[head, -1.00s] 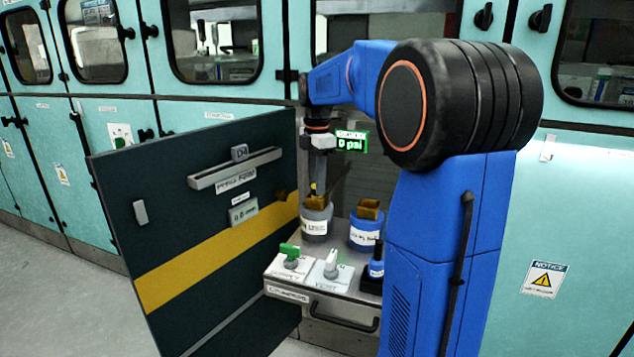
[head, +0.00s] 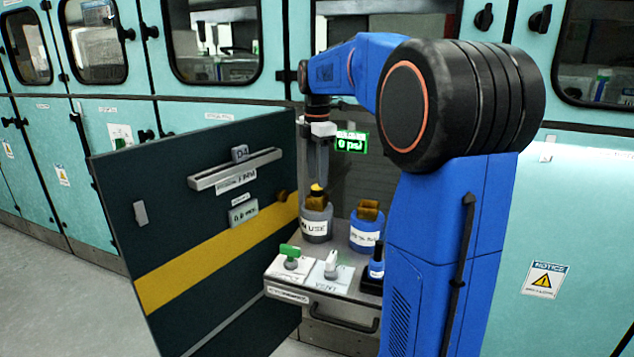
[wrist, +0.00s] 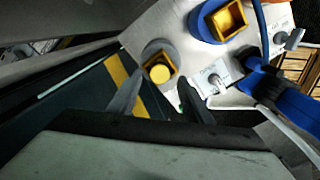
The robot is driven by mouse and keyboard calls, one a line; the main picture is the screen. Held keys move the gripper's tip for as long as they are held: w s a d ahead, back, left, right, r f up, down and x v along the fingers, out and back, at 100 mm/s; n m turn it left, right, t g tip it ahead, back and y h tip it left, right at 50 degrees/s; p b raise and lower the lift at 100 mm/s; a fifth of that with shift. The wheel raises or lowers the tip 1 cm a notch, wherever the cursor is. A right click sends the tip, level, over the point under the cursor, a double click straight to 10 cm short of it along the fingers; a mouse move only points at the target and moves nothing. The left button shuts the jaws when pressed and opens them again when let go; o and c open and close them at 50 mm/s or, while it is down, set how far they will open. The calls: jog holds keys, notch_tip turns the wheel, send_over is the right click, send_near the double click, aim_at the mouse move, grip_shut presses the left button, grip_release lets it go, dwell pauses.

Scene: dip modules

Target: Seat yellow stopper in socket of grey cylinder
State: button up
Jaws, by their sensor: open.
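The grey cylinder (head: 316,222), labelled "IN USE", stands upright at the back left of the shelf. The yellow stopper (head: 317,189) sits at the brass-coloured socket on its top; in the wrist view the stopper (wrist: 160,73) shows as a round yellow disc inside the square socket frame (wrist: 148,60). How deep it sits is not clear. My gripper (head: 318,172) is just above the stopper, pointing down. In the wrist view my gripper (wrist: 155,92) has its two fingers spread wide, apart from the stopper and nearer the camera.
A blue cylinder (head: 365,229) with an open brass socket stands to the right. A green-handled valve (head: 291,258), a white vent valve (head: 331,266) and a small blue bottle (head: 376,262) are in front. The dark open door (head: 200,215) stands close on the left.

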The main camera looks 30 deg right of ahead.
notch_tip(320, 180, up, 9)
dwell(0.3)
jog(key=s+a+f+m+t, duration=0.1)
jog(key=s+a+f+m, duration=0.35)
jog(key=s, duration=0.35)
jog(key=s+a+f+m+t, duration=0.1)
jog(key=s+a+f+m, duration=0.3)
jog(key=s+a, duration=0.3)
jog(key=s+a+f+m+t, duration=0.2)
jog(key=s+a+f+m, duration=0.2)
jog(key=s+f+m, duration=0.4)
jog(key=s+f, duration=0.7)
jog(key=shift+a+f+t, duration=0.15)
jog(key=shift+f+t, duration=0.1)
jog(key=shift+t, duration=0.15)
jog(key=shift+s, duration=0.1)
